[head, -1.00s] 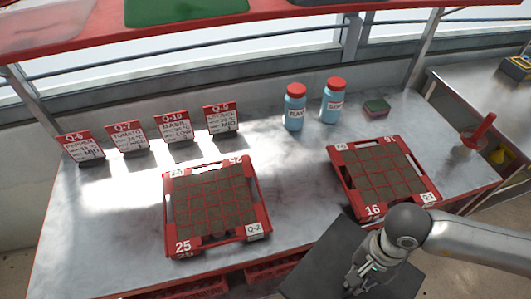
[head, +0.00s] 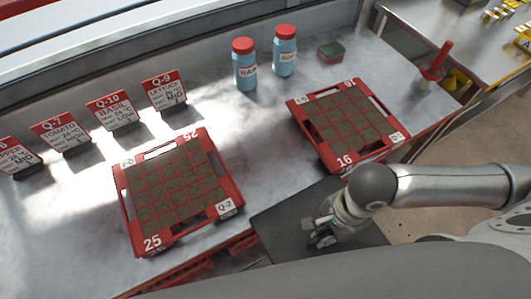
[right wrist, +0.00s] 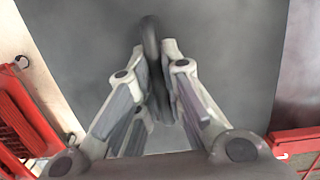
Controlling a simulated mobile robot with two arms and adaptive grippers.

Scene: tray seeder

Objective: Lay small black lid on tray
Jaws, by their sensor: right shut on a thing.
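My right gripper (head: 322,238) is shut on the handle (right wrist: 151,62) of a flat black lid (head: 278,222). In the right wrist view the lid (right wrist: 235,60) spreads as a dark grey panel beyond the fingers. In the head view the lid is at the table's front edge, between the two trays and nearer the camera. A smaller red tray (head: 378,154) marked 16 lies on the table behind and right of it, its soil cells uncovered. A larger red tray (head: 121,203) marked 25 lies to the left, also uncovered. My left gripper is not in view.
Several sign cards (head: 115,114) stand at the back left. Two blue bottles with red caps (head: 245,65) and a green-red block (head: 331,52) stand behind the trays. A red tool (head: 437,64) is at the right. Bare table (head: 245,135) lies between the trays.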

